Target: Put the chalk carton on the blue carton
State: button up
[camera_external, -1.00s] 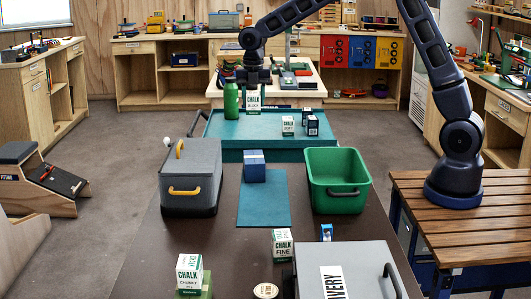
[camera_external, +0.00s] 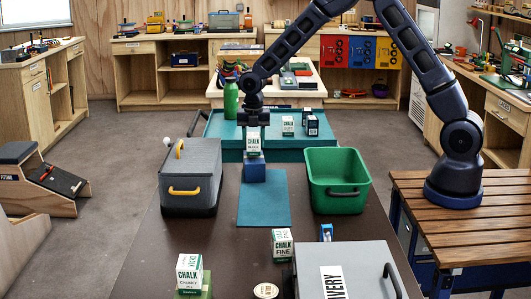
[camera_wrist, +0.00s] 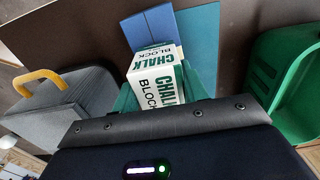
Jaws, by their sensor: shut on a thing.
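A white and green chalk carton (camera_external: 254,143), marked CHALK BLOCK, is held upright in my gripper (camera_external: 253,127). It also shows in the wrist view (camera_wrist: 155,73), with the jaws around it. The blue carton (camera_external: 254,171) stands on the far end of the blue mat (camera_external: 264,206). In the external view the chalk carton's lower edge meets the blue carton's top; I cannot tell whether they touch. In the wrist view the blue carton (camera_wrist: 150,27) shows beyond the chalk carton, partly hidden by it.
A grey box with yellow handles (camera_external: 190,175) stands left of the mat, and a green bin (camera_external: 336,180) to the right. Two more chalk cartons, CHUNKY (camera_external: 188,273) and FINE (camera_external: 282,245), are nearer the front. Several small cartons stand on the teal tray (camera_external: 220,128) behind.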

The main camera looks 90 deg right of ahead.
jog(key=shift+f, duration=0.45)
jog(key=shift+f, duration=0.1)
jog(key=o, duration=1)
jog(key=shift+o, duration=0.2)
